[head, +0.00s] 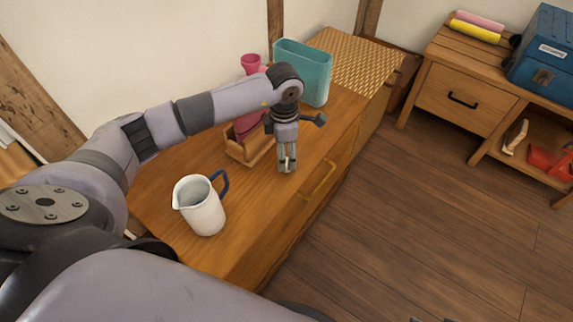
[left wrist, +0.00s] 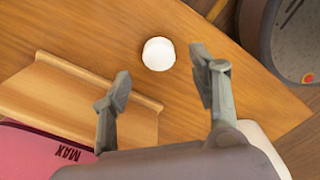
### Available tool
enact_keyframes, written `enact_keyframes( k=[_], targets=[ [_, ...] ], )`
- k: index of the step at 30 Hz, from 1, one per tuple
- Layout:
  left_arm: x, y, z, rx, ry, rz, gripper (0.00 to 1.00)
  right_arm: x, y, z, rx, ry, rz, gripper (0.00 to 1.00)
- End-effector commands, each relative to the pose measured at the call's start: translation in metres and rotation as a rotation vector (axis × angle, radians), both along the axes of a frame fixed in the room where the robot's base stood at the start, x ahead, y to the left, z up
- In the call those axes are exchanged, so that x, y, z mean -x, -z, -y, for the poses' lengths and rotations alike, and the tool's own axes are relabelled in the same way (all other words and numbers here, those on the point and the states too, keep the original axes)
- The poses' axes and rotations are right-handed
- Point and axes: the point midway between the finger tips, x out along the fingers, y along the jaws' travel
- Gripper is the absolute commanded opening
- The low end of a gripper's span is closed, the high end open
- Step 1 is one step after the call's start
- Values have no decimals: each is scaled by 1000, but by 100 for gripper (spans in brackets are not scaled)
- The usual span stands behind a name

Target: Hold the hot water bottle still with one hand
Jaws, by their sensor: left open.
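The pink hot water bottle (head: 246,124) stands in a wooden holder (head: 234,150) on the wooden dresser, partly hidden behind my left arm. A pink flared top (head: 250,62) shows above the arm. In the left wrist view, the bottle (left wrist: 35,155), marked "MAX", is at lower left beside the holder (left wrist: 60,95). My left gripper (head: 286,166) points down, open, just right of the holder and apart from the bottle. In the left wrist view its fingers (left wrist: 160,78) are spread, with a small white round thing (left wrist: 158,54) visible beyond them. My right gripper is not in view.
A white jug (head: 203,208) with a blue handle stands at the dresser's near end. A teal bin (head: 306,72) and a woven-topped surface (head: 352,62) are behind. A side table (head: 462,92) with a blue box (head: 545,58) stands right. The floor between is clear.

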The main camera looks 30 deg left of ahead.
Motion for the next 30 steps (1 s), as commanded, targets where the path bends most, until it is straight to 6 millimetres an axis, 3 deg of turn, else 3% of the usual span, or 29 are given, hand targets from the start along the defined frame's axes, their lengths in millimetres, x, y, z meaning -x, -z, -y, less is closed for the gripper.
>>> enact_keyframes(
  k=[5,16,26,30],
  targets=[
    [0,3,1,1,0,-1,55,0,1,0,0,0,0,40],
    [-3,51,5,1,0,-1,55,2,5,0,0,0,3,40],
    [-3,52,4,0,0,0,55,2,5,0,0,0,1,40],
    [-3,52,4,0,0,0,48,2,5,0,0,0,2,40]
  ],
)
